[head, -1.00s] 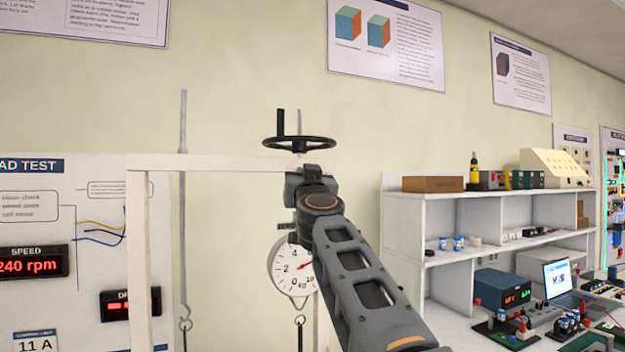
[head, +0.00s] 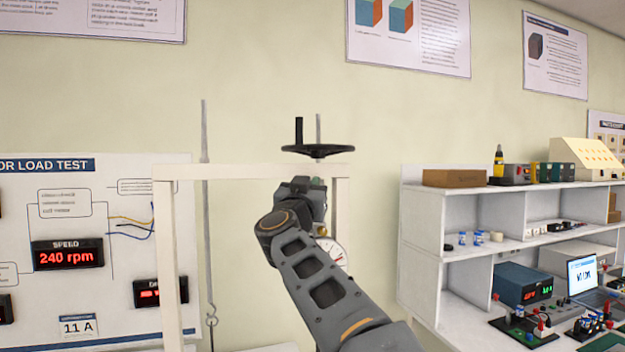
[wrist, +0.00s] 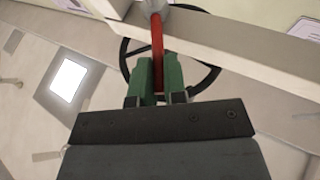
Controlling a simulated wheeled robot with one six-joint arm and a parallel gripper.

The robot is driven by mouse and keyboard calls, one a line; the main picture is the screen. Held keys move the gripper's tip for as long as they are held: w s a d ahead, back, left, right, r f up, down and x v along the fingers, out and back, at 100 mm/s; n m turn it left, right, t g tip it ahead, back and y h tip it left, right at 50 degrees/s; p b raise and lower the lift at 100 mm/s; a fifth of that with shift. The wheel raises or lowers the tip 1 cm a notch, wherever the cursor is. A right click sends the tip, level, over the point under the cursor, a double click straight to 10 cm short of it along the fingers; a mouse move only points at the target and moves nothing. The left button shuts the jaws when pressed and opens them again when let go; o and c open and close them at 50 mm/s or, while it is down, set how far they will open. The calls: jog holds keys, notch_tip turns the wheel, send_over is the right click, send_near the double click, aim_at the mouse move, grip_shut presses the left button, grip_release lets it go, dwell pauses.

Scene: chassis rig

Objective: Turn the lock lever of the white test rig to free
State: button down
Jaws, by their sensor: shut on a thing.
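The white test rig (head: 165,240) is a pale frame with a top crossbeam. A black handwheel (head: 318,150) sits above the beam; it also shows behind the beam in the wrist view (wrist: 212,75). The red lock lever (wrist: 157,35) runs from a grey fitting at the beam down between my fingers in the wrist view. My gripper (wrist: 158,78) has green fingers closed on both sides of the lever. In the head view my gripper (head: 318,184) is just under the handwheel, at the beam, and my arm hides the lever.
A round dial scale (head: 335,253) is partly hidden behind my arm. A panel with red displays (head: 68,255) is at left. White shelves (head: 425,235) with instruments stand at right.

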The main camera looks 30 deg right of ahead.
jog(key=shift+f, duration=0.1)
dwell(0.3)
jog(key=c, duration=1.2)
grip_release()
jog(key=shift+o, duration=0.2)
jog(key=b+v, duration=0.2)
jog(key=v, duration=1.1)
jog(key=shift+s+a+b, duration=0.2)
jog(key=shift+a+b, duration=0.05)
jog(key=shift+b, duration=0.15)
jog(key=shift+f, duration=0.15)
